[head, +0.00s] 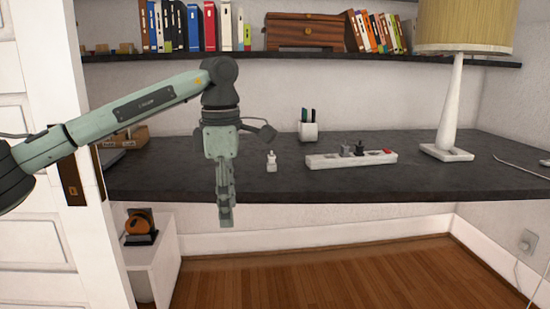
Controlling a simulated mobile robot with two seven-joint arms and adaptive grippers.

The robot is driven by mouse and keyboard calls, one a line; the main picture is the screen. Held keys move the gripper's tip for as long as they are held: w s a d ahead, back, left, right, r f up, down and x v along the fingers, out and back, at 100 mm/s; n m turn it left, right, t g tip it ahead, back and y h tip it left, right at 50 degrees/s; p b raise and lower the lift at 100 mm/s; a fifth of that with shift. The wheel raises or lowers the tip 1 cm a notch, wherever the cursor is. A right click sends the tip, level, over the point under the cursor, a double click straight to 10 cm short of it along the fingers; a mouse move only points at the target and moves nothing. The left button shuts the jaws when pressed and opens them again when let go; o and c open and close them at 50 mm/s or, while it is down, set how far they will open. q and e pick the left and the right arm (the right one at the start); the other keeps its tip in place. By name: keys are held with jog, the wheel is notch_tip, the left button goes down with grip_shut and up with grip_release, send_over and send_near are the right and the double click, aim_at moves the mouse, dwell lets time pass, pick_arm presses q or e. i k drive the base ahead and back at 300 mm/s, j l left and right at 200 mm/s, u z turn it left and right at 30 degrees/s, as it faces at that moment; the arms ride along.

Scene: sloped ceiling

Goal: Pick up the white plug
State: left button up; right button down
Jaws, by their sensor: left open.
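The white plug (271,162) stands upright on the dark desk (440,184), a little left of the power strip. My left gripper (225,222) points downward, left of the plug and apart from it. Its fingers are seen nearly edge-on, hang near the desk's front edge and hold nothing that I can see. The left arm comes in from the left across the door. My right gripper is not in view.
A white power strip (330,161) with dark plugs and a red switch lies right of the plug. A white pen cup (308,131) stands behind. A lamp (450,110) stands at the right. A shelf (350,59) with books hangs above.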

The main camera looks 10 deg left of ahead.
aim_at(272, 167)
jog(key=i, duration=1.55)
